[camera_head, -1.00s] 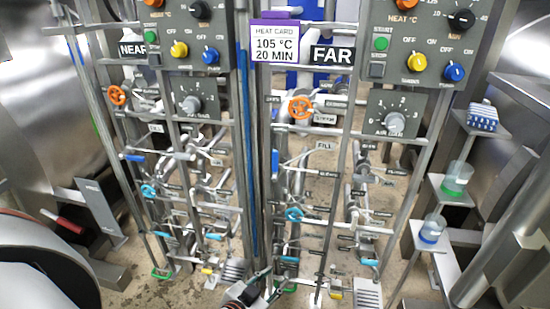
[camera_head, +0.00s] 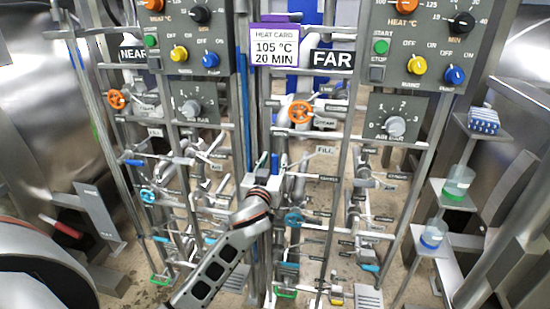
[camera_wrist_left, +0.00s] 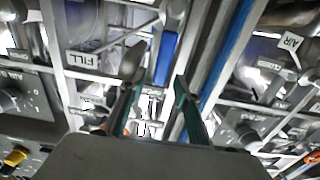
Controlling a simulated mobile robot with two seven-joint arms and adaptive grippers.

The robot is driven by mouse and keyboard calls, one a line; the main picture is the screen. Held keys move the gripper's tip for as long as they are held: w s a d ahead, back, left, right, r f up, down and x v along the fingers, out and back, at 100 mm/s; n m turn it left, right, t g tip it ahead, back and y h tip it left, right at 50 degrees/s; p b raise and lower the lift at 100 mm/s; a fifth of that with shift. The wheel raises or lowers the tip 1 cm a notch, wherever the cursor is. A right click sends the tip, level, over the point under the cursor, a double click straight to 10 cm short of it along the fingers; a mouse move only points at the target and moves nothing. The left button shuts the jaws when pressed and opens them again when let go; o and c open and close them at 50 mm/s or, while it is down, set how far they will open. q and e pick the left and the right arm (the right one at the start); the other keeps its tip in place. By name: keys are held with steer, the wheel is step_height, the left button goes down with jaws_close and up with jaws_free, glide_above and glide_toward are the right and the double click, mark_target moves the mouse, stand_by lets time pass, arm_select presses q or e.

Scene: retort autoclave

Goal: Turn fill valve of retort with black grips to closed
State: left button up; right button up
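The far rack's FILL label (camera_head: 326,150) hangs right of a blue lever handle (camera_head: 275,162), which stands upright along the post. My left gripper (camera_head: 268,160) is raised in front of this handle; its fingertips are small and partly hidden in the head view. In the left wrist view the two fingers (camera_wrist_left: 157,75) are spread apart, with the blue handle (camera_wrist_left: 167,58) showing between and beyond them; contact cannot be told. The FILL label (camera_wrist_left: 84,59) is left of them. The near rack's FILL label (camera_head: 155,133) has a blue lever handle (camera_head: 133,162) lying sideways below it. I cannot make out black grips. My right gripper is not in view.
Orange handwheels (camera_head: 301,112) and blue handwheels (camera_head: 294,218) stick out beside the pipes. Control panels (camera_head: 396,116) are above. A heat card (camera_head: 274,44) hangs between the racks. Shelves with beakers (camera_head: 433,233) stand right. Posts crowd the space around my gripper.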

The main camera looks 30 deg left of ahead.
arm_select(q)
steer(key=shift+x, duration=1.15)
jaws_close()
